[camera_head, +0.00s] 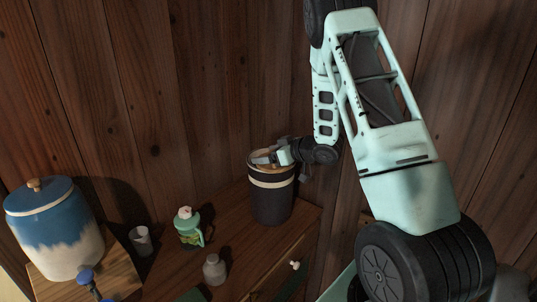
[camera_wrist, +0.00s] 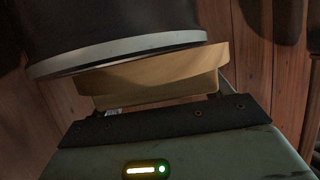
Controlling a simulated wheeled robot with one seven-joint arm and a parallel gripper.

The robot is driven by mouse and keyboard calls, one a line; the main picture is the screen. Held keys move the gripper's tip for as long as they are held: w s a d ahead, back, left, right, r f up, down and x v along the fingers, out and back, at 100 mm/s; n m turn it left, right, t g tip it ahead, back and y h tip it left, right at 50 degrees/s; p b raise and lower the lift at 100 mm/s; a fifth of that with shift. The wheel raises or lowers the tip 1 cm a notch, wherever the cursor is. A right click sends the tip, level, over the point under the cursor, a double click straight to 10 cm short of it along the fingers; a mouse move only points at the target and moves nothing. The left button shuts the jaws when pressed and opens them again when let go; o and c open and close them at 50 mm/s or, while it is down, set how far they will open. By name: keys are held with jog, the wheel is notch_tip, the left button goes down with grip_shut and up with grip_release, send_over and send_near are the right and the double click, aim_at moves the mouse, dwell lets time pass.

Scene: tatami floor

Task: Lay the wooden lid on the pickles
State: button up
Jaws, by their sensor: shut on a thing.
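A dark tall crock (camera_head: 271,205) with a pale band near its top stands at the back right of the wooden surface. My gripper (camera_head: 266,158) is at the crock's mouth, reaching in from the right. It is shut on the wooden lid, whose tan surface (camera_head: 258,155) shows partly at the mouth. In the wrist view the pale wooden lid (camera_wrist: 155,78) is between my gripper and the crock's grey rim (camera_wrist: 120,52), slightly tilted against that rim. Whether the lid lies inside the rim or on it I cannot tell. The pickles are hidden.
A blue and cream lidded jar (camera_head: 65,235) stands on a wooden board at the left. A plank wall (camera_head: 200,80) rises close behind.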

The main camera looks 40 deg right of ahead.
jog(key=shift+f, duration=0.2)
jog(key=o, duration=1)
